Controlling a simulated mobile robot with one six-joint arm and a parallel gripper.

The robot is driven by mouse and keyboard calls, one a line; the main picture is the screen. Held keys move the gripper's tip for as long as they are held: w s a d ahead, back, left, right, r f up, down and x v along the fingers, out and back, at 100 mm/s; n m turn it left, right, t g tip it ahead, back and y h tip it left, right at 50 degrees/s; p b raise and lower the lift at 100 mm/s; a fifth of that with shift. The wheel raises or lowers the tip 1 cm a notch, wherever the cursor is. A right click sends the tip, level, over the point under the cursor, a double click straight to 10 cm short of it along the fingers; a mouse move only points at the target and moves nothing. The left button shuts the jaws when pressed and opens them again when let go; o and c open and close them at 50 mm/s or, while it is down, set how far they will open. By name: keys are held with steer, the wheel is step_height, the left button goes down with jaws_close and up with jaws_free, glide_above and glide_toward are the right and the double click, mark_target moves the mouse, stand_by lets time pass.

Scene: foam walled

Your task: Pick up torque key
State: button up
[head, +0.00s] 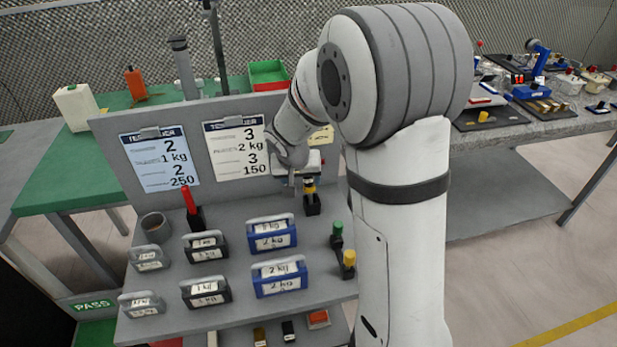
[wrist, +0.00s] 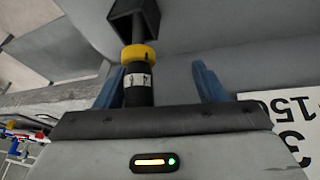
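A torque key (wrist: 138,70) with a black handle, a small white label and a yellow collar stands in a black holder (wrist: 133,22). In the head view the yellow-collared key (head: 309,187) and its holder (head: 312,205) are at the back right of the grey bench. My gripper (wrist: 158,78) is open, with its two blue fingers on either side of the key handle. The handle lies closer to the left finger, with a wide gap to the right finger. In the head view my gripper (head: 303,176) is just above the key, partly hidden by my wrist.
A red-handled tool (head: 189,201) stands in a holder at left. A green-topped piece (head: 337,230) and a yellow-topped piece (head: 348,258) stand at right. Several handled weights, including a blue one (head: 271,234), fill the front. A grey panel (head: 200,150) with cards rises behind.

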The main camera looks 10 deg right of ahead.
steer(key=c, duration=0.7)
steer(key=shift+o, duration=0.2)
step_height(320, 180, up, 19)
steer(key=p, duration=1.1)
